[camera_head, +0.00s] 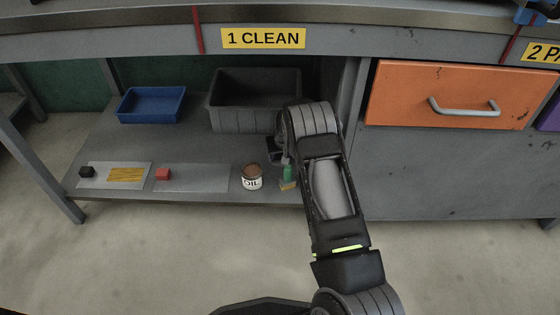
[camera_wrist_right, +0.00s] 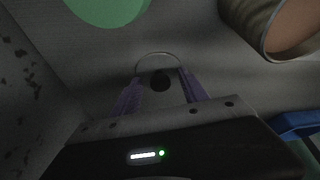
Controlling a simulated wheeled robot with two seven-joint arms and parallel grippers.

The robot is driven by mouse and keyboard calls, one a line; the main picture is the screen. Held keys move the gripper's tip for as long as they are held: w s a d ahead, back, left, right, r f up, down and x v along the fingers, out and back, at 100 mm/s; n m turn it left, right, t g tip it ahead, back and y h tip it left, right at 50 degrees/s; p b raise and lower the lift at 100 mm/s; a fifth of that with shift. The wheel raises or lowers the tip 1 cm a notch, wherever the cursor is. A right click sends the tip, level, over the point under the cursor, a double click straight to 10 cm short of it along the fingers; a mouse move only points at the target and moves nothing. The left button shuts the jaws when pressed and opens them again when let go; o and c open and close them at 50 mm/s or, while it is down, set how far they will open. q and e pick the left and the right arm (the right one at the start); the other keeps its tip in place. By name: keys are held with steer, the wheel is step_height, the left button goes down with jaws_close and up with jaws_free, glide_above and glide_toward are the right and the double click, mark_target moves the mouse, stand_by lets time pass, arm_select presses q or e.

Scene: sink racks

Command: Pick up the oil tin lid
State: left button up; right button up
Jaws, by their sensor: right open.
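The oil tin (camera_head: 252,183), white with an OIL label and a brownish top, stands on the lower shelf in the head view. Its round rim and brown inside show at the upper right of the right wrist view (camera_wrist_right: 292,28). A thin pale rim with a black knob (camera_wrist_right: 160,81), apparently the tin's lid, shows between the fingers of my right gripper (camera_wrist_right: 160,90). The gripper is open, with a purple finger on each side of the knob; contact cannot be told. In the head view my right arm hides the lid and most of the gripper. My left gripper is out of view.
A green-topped item (camera_head: 288,174) stands right of the tin, close to my arm. A grey crate (camera_head: 228,118) and a blue tray (camera_head: 150,104) stand behind. A red block (camera_head: 163,174) and a black block (camera_head: 87,172) lie left. The worktop edge (camera_head: 130,45) overhangs the shelf.

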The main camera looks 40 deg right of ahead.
steer(key=shift+c, duration=0.3)
jaws_close()
stand_by(0.6)
